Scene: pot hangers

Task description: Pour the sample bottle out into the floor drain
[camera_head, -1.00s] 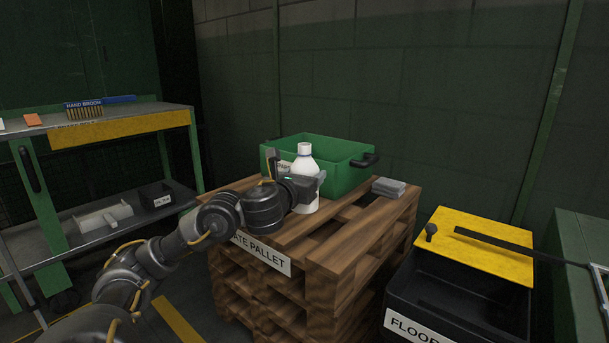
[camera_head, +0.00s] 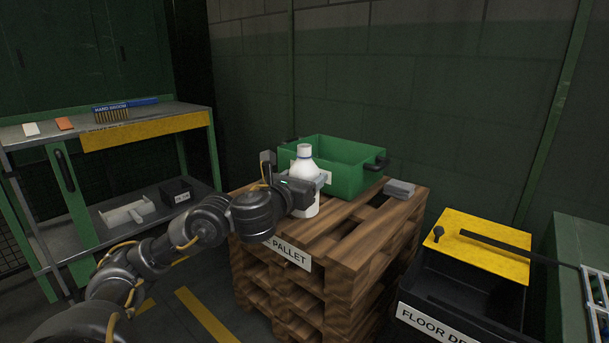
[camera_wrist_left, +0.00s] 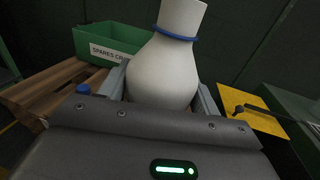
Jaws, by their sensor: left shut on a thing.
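The white sample bottle (camera_head: 305,168) stands upright over the near edge of the pallet stack, in front of the green crate. My left gripper (camera_head: 309,186) is shut on it from the left. The left wrist view shows the bottle (camera_wrist_left: 163,70) between the two fingers (camera_wrist_left: 160,95), with a blue ring at its neck. I cannot tell if its base touches the pallet. The floor drain (camera_head: 462,290) is a black box at the lower right, labelled "FLOOR DR…", with a yellow cover (camera_head: 484,247) over its back part and an open front. My right gripper is not in view.
The green crate (camera_head: 357,176) and a grey block (camera_head: 399,188) sit on the wooden pallet stack (camera_head: 340,236). A shelf bench (camera_head: 150,123) stands left, a green cabinet (camera_head: 585,240) right.

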